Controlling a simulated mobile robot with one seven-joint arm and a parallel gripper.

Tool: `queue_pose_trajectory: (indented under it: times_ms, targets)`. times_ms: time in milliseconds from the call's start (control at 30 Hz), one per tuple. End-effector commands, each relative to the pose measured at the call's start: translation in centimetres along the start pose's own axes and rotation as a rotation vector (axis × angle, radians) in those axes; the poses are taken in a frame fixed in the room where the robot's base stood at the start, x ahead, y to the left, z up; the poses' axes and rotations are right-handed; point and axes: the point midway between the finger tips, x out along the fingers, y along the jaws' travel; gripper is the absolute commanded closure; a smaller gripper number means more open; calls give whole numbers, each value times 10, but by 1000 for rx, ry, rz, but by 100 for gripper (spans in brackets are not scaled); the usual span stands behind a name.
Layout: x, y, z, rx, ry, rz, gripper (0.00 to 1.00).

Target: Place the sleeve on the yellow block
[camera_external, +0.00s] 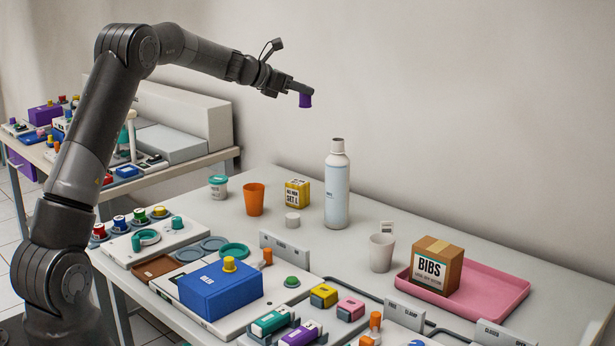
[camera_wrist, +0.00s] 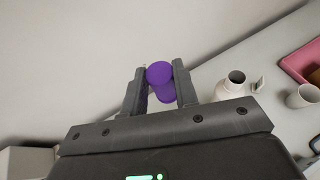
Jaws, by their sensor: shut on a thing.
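My gripper (camera_external: 299,88) is high above the back of the table, shut on a purple cylindrical piece (camera_external: 305,100), which looks like the sleeve. In the wrist view the purple piece (camera_wrist: 160,78) sits between the two fingertips (camera_wrist: 159,82), its round end facing up in the picture. Whether it is hollow cannot be told. A low block with a yellow top (camera_external: 324,293) stands at the front middle of the table, well below and apart from my gripper. A pink-topped block (camera_external: 350,307) is just right of it.
A tall white bottle (camera_external: 337,190) stands below and right of my gripper. A yellow SET L box (camera_external: 297,193), an orange cup (camera_external: 253,199) and a white cup (camera_external: 381,252) stand nearby. A blue box (camera_external: 220,291) and a pink tray (camera_external: 500,301) flank the blocks.

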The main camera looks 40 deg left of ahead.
Motion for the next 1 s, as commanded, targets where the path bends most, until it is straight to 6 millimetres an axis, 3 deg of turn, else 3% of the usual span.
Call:
queue_pose_trajectory:
  times_ms: [167,500,1000]
  targets:
    - [-3,38,-11,-14,1,33,94]
    - [26,35,-81,-19,3,28,94]
    - [59,35,-161,-15,2,30,94]
